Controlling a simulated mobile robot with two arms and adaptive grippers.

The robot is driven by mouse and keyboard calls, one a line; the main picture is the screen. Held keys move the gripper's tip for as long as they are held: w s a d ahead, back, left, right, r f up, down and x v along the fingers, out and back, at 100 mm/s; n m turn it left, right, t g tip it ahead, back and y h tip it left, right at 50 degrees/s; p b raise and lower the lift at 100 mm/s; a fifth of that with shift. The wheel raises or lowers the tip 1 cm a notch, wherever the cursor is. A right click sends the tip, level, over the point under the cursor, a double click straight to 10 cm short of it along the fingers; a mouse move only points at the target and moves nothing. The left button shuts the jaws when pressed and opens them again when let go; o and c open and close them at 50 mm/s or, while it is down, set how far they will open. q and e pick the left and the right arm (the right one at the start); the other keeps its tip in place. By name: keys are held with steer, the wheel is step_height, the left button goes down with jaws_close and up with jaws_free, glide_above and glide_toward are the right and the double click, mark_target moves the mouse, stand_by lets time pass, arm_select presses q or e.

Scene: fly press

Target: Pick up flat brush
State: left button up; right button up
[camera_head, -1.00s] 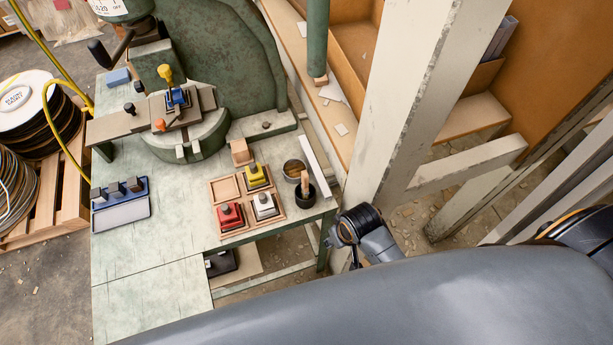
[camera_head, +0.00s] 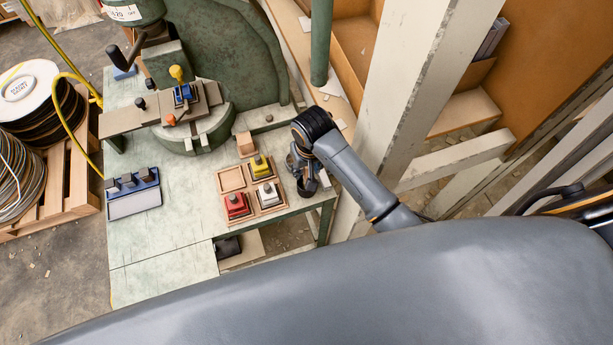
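My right gripper (camera_head: 302,164) hangs over the right edge of the green worktable (camera_head: 150,240), at the spot where a small dark cup with a wooden-handled item, likely the flat brush, stood in the earlier view. The gripper and wrist now cover most of that spot. A dark rounded piece, likely the cup (camera_head: 307,187), shows just below the fingers. The brush handle cannot be made out, and I cannot tell whether the fingers touch it or how far they are open. My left gripper is out of view.
Left of the gripper, a wooden tray (camera_head: 231,180) holds red, yellow and white-topped blocks. The green fly press (camera_head: 225,50) stands behind. A blue rack (camera_head: 133,193) is at the table's left. A pale post (camera_head: 415,90) rises close to my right arm.

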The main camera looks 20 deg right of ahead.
steer(key=f, duration=0.1)
steer(key=f+p, duration=0.1)
steer(key=f, duration=0.1)
steer(key=shift+w+a+f, duration=0.1)
steer(key=shift+w+f, duration=0.05)
steer(key=shift+w, duration=0.05)
steer(key=shift+w+f, duration=0.1)
steer(key=shift+f, duration=0.25)
jaws_close()
